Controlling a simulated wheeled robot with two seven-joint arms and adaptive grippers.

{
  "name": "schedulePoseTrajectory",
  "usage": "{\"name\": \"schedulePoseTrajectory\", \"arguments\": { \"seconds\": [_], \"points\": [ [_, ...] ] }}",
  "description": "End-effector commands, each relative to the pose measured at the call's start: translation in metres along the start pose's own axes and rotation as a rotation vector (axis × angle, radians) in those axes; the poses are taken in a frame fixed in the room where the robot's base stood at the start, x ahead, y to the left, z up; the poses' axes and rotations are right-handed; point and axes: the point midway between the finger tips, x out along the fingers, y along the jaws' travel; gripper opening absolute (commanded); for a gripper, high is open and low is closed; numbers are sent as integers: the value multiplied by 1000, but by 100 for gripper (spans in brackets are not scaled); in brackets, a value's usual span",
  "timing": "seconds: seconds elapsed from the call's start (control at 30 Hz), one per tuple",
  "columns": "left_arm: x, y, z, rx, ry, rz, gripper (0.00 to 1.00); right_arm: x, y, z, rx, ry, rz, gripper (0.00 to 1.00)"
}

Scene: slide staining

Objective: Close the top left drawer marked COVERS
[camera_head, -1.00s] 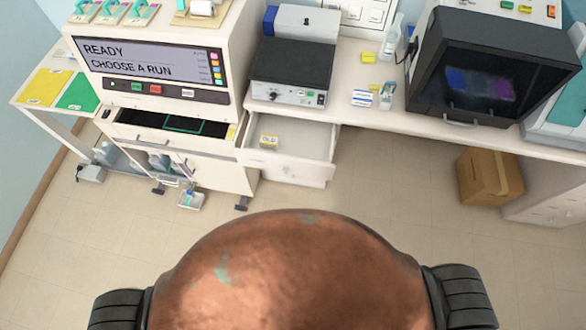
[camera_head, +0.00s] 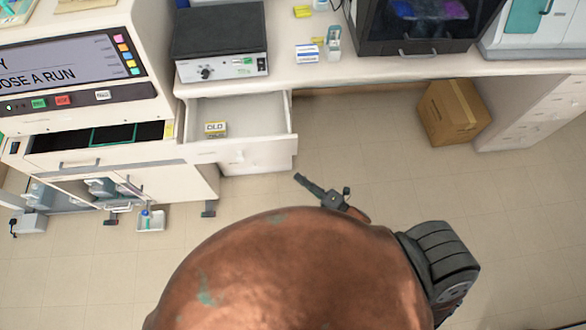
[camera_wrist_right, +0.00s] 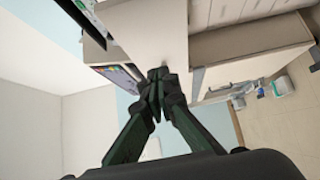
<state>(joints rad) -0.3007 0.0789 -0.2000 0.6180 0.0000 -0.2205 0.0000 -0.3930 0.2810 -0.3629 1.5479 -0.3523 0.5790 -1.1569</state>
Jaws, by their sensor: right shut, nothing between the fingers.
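The white drawer (camera_head: 262,118) under the bench stands pulled open in the head view, left of centre. I cannot read a COVERS label on the drawer front from here. My right gripper (camera_head: 299,179) is a dark shape just below and right of the drawer's front corner, pointing up and left, apart from it in the picture. In the right wrist view its fingers (camera_wrist_right: 158,76) meet at the tips, empty, before pale cabinet surfaces. My left gripper is out of view.
The staining machine (camera_head: 75,65) with its open black tray stands left of the drawer. A grey-topped instrument (camera_head: 220,45) sits on the bench above the drawer. A cardboard box (camera_head: 452,112) is on the floor at right. The floor (camera_head: 370,150) between is clear.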

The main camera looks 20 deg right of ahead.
Motion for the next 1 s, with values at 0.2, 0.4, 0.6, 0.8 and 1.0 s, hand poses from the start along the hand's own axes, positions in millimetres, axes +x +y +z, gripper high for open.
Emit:
{"name": "schedulePoseTrajectory", "arguments": {
  "seconds": [0.2, 0.4, 0.6, 0.8, 1.0],
  "points": [
    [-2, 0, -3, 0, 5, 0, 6, 42, 1, 1, 2, -1, 1, 0],
    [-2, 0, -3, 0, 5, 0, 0, 83, 1, 0, 4, -1, 1, 0],
    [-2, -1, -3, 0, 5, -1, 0, 107, -1, 18, 2, -2, -4, 0],
    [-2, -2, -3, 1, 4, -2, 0, 117, -2, 28, 4, -2, -4, 0],
    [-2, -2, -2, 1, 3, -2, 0, 118, -2, 30, 5, -3, -4, 0]
  ]
}}
